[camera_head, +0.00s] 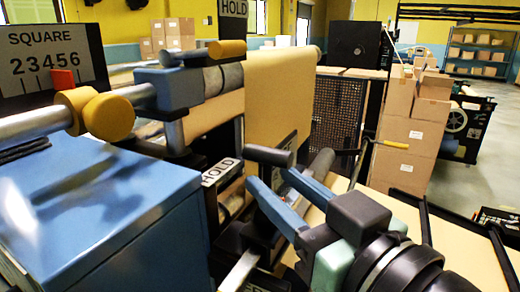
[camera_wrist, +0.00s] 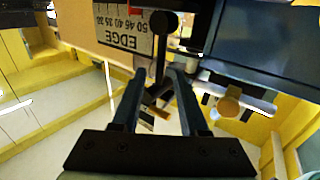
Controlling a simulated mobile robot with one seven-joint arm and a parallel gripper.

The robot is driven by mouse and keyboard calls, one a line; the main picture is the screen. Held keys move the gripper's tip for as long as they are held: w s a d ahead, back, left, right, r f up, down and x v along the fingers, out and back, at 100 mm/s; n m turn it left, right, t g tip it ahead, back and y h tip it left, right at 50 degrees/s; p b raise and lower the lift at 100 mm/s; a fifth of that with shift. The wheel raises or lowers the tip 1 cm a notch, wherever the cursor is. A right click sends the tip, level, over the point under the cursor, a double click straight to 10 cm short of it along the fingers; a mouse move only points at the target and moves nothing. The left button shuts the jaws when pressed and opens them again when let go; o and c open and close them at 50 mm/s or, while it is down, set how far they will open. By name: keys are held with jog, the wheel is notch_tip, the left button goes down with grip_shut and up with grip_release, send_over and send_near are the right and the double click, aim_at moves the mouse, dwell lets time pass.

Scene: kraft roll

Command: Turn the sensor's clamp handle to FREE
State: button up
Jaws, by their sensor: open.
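A dark clamp handle with a thick rounded grip (camera_head: 269,155) stands just beyond my gripper (camera_head: 270,180) in the head view. In the wrist view the dark handle (camera_wrist: 164,24) shows its round end above and its stem running down toward the space between my fingertips (camera_wrist: 159,82). My gripper's blue fingers are open; whether they touch the handle I cannot tell. No FREE label is readable. The sensor body is largely hidden behind my gripper and the blue cabinet.
An EDGE scale (camera_wrist: 124,32) is beside the handle. A blue cabinet (camera_head: 110,215) fills the lower left, below a SQUARE scale (camera_head: 50,60) and yellow knobs (camera_head: 108,116). Another HOLD sign (camera_head: 233,8) is higher up. A kraft web (camera_head: 280,95) hangs behind; stacked cartons (camera_head: 405,140) stand right.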

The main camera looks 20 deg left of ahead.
aim_at(265, 173)
jog(key=p+x, duration=0.1)
jog(key=x, duration=0.5)
jog(key=shift+w+a+p, duration=0.1)
jog(key=shift+w+p, duration=0.05)
jog(key=shift+p, duration=0.15)
jog(key=shift+c, duration=0.2)
grip_shut()
dwell(0.9)
